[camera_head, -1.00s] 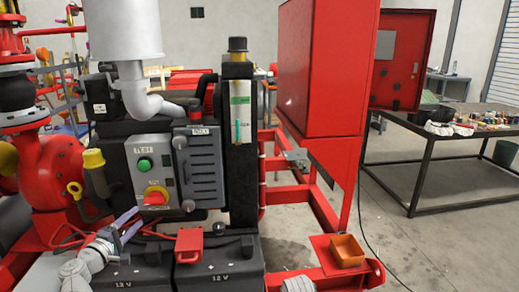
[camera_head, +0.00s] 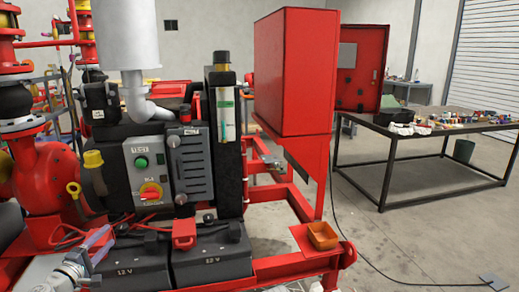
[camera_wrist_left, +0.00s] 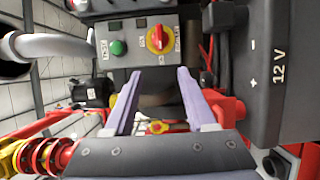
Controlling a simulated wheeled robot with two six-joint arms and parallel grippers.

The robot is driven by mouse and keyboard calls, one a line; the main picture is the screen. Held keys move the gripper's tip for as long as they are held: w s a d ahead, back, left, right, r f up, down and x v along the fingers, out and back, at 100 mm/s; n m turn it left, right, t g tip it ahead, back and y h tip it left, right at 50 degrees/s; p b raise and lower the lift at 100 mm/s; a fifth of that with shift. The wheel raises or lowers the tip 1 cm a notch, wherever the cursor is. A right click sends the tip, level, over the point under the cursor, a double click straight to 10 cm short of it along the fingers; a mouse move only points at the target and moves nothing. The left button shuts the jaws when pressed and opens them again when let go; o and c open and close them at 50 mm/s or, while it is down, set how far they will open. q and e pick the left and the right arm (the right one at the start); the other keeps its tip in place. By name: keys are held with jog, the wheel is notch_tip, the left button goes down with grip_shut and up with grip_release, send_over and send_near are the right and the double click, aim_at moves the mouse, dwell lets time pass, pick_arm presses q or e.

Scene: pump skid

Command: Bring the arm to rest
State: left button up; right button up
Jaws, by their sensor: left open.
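My left gripper (camera_head: 100,244) is at the lower left of the head view, in front of the pump skid and beside the left 12 V battery (camera_head: 130,265). In the left wrist view its two pale fingers (camera_wrist_left: 155,100) are apart with nothing between them. Beyond the fingers is the grey control box (camera_wrist_left: 140,42) with a green button (camera_wrist_left: 118,47) and a red-and-yellow rotary switch (camera_wrist_left: 158,39). The box also shows in the head view (camera_head: 148,172). No fingertip visibly touches it. My right gripper is not clearly in view.
A second 12 V battery (camera_head: 212,258) stands beside the first. A red cabinet (camera_head: 295,75) rises on the right of the skid. An orange tray (camera_head: 322,236) sits on the red frame. A workbench (camera_head: 430,133) stands behind, with open floor before it.

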pick_arm(q)
jog(key=s+d+f+m+g+h, duration=0.1)
jog(key=d+f+m+g+h, duration=0.35)
jog(key=d, duration=0.95)
jog(key=d+f+m+g+h, duration=0.1)
jog(key=d+f+m+g, duration=0.6)
jog(key=d, duration=0.7)
jog(key=s+d+f+m+g+y, duration=0.35)
jog(key=s+d+f+y, duration=0.2)
jog(key=s, duration=0.35)
jog(key=s+d+f+m+g+y, duration=0.35)
jog(key=s+d+f+m, duration=0.2)
jog(key=s, duration=0.35)
notch_tip(320, 180, up, 17)
jog(key=p, duration=1.6)
jog(key=shift+d+r+p, duration=0.15)
jog(key=shift+d+p, duration=0.15)
jog(key=shift+p, duration=0.1)
jog(key=shift+s+t+y, duration=0.1)
jog(key=shift+t+y, duration=0.15)
